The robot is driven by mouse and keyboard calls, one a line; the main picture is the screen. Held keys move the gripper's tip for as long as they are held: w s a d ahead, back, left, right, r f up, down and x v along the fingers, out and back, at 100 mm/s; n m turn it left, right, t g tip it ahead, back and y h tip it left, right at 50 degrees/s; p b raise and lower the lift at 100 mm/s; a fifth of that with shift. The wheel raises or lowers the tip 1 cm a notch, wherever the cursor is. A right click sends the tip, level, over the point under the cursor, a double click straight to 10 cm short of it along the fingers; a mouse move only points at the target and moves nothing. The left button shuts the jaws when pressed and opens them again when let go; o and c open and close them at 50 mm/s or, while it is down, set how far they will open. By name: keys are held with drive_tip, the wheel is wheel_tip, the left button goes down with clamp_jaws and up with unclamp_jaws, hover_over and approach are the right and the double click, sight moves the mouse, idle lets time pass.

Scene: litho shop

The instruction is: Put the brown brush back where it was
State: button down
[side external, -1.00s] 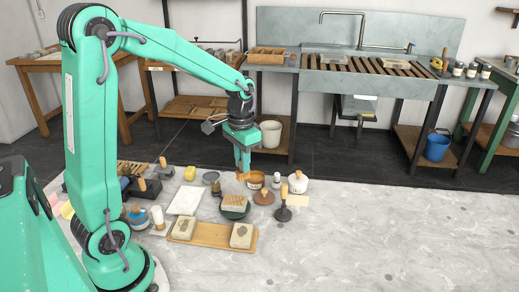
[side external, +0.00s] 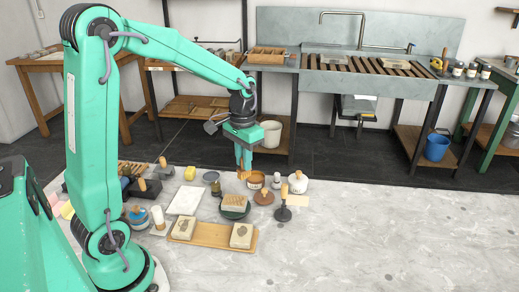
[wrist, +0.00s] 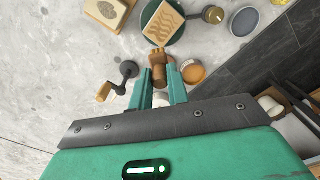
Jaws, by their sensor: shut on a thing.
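My gripper (side external: 243,172) is shut on the brown brush (wrist: 157,72), which lies between the fingertips in the wrist view. In the side view the brush (side external: 242,175) is a small orange-brown shape at the fingertips, partly hidden by them. It is close above the table, just left of an orange-brown bowl (side external: 256,179). I cannot tell whether the brush touches the table.
A green dish (side external: 234,214) with a carved block stands in front of the gripper. A brown lid-like disc with a knob (side external: 264,198), a dark wooden-handled tool (side external: 284,213) and a white pot (side external: 299,186) are to the right. The table's right side is clear.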

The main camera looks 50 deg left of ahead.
drive_tip(key=n, duration=0.1)
drive_tip(key=w+n, duration=0.1)
drive_tip(key=n, duration=0.1)
drive_tip(key=shift+w+a+f+n, duration=0.2)
drive_tip(key=shift+w+n, duration=0.1)
drive_tip(key=shift+n, duration=0.1)
drive_tip(key=shift+w+a+f+n, duration=0.15)
drive_tip(key=shift+w+n, duration=0.25)
drive_tip(key=shift+n, duration=0.6)
drive_tip(key=shift+w+a+f+n, duration=0.1)
drive_tip(key=shift+w+n, duration=0.3)
drive_tip(key=shift+n, duration=0.6)
drive_tip(key=shift+w+a+f, duration=0.2)
drive_tip(key=shift+a+f, duration=2.55)
drive_tip(key=shift+a, duration=0.15)
drive_tip(key=shift+w+a+f, duration=0.15)
drive_tip(key=shift+a+f, duration=2.55)
drive_tip(key=shift+a, duration=0.2)
drive_tip(key=shift+f, duration=0.2)
drive_tip(key=c, duration=1.3)
unclamp_jaws()
drive_tip(key=shift+c, duration=0.2)
